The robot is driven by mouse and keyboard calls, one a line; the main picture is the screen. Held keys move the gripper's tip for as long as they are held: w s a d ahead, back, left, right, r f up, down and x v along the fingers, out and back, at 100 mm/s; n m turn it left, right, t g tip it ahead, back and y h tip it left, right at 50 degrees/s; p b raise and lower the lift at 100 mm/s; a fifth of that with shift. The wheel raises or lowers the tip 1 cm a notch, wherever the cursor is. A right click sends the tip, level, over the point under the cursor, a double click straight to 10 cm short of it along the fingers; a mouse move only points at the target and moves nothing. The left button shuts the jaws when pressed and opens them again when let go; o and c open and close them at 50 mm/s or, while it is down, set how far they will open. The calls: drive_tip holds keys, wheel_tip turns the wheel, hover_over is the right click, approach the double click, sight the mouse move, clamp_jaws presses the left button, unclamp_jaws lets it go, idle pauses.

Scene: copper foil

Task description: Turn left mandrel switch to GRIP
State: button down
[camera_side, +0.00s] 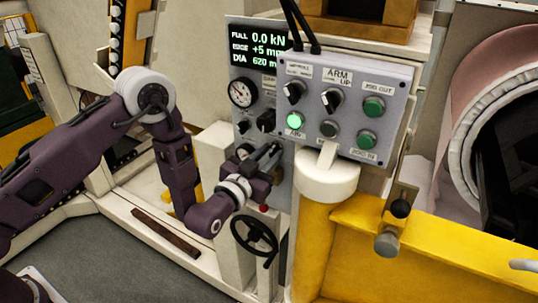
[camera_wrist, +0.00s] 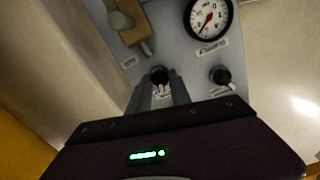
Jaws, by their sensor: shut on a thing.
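My gripper (camera_side: 272,154) is at the lower part of the grey panel (camera_side: 283,189) in the side view, beside the control box. In the wrist view, my gripper (camera_wrist: 168,92) has its two narrow fingers together at a small black knob (camera_wrist: 158,75) on the panel, and it is shut on this knob. A small label under the knob is partly covered by the fingers and too blurred to read. I cannot tell which setting the knob points to. A second black knob (camera_wrist: 220,76) stands to the right, apart from the fingers.
A round gauge (camera_wrist: 208,18) and a tan lever (camera_wrist: 136,27) are close above the fingers. The control box (camera_side: 346,95), with switches and green buttons, juts out at the right. A black handwheel (camera_side: 254,235) is below my gripper. A display (camera_side: 258,46) tops the panel.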

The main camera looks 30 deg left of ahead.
drive_tip(key=n, duration=0.4)
drive_tip(key=shift+n, duration=2.1)
drive_tip(key=c, duration=1.5)
unclamp_jaws()
drive_tip(key=shift+c, duration=0.2)
drive_tip(key=s, duration=0.7)
drive_tip(key=shift+r, duration=0.1)
